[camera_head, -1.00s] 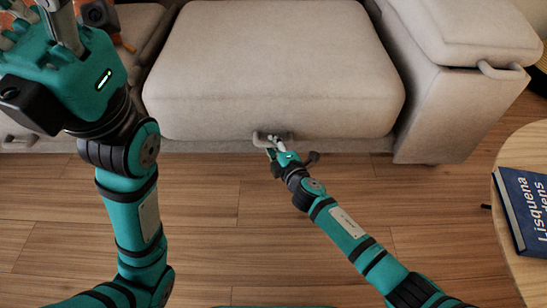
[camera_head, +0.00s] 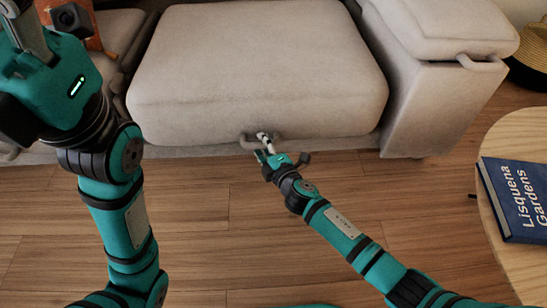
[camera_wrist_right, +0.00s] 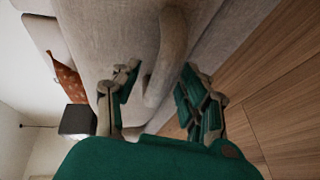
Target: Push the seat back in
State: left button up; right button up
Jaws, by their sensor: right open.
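The light grey sofa seat (camera_head: 258,65) fills the upper middle of the head view, with a looped handle (camera_head: 247,140) at its lower front. My right gripper (camera_head: 262,144) is at this handle. In the right wrist view the handle (camera_wrist_right: 168,60) runs between the two open fingers of the right gripper (camera_wrist_right: 155,95), which have not closed on it. My left gripper (camera_head: 28,25) is raised at the upper left of the head view, close to the camera and away from the seat. Its fingertips are cut off by the frame.
A grey armrest (camera_head: 435,85) with its own handle stands right of the seat. A round wooden table (camera_head: 500,155) with a blue book (camera_head: 518,198) is at the right. An orange cushion (camera_wrist_right: 68,78) lies on the sofa. The wooden floor (camera_head: 215,220) in front is clear.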

jog(key=v, duration=1)
jog(key=shift+s, duration=0.25)
jog(key=shift+d+r, duration=0.1)
